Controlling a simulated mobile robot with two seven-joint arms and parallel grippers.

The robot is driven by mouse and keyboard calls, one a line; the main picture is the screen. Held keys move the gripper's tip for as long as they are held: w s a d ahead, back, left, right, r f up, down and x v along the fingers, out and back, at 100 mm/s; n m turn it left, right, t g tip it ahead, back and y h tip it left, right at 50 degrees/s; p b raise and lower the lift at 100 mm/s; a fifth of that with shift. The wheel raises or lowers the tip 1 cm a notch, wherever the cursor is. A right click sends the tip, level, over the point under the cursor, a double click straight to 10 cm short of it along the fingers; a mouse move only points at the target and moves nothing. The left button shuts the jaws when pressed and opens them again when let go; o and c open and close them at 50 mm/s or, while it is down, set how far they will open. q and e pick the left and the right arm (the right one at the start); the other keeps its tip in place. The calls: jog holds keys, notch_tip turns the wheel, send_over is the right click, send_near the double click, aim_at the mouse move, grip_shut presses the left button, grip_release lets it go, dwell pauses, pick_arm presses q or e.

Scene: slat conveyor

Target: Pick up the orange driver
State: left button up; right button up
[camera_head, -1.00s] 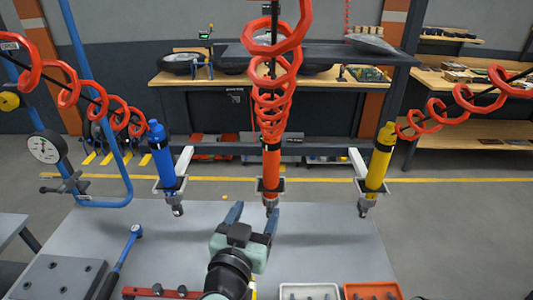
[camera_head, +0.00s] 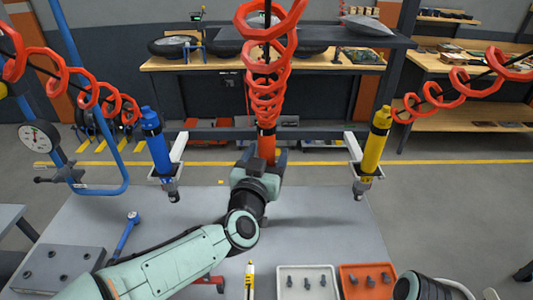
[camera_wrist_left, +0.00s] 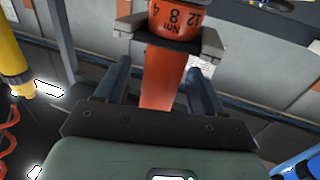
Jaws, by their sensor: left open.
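The orange driver (camera_head: 266,146) hangs upright below a red coiled hose, between the blue driver (camera_head: 157,145) and the yellow driver (camera_head: 376,143). My left gripper (camera_head: 266,160) is at the orange driver and hides its lower part in the head view. In the left wrist view, the orange driver (camera_wrist_left: 166,75) stands between the two fingers of my left gripper (camera_wrist_left: 160,82), which are open with a finger on each side. Contact between fingers and driver cannot be made out. The right gripper is not in view.
Grey holder arms carry the drivers; a bracket (camera_wrist_left: 202,42) sits around the orange one. Below is a grey table (camera_head: 330,225) with a white tray (camera_head: 281,292), an orange tray (camera_head: 346,293), a blue-handled wrench (camera_head: 126,236) and a grey block (camera_head: 55,272).

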pick_arm(q)
jog(key=shift+x, duration=1.15)
jog(key=shift+a, duration=0.1)
jog(key=shift+s, duration=0.1)
jog(key=shift+c, duration=0.3)
jog(key=c, duration=1)
jog(key=shift+r, duration=0.1)
grip_shut()
jog(key=shift+r, duration=0.1)
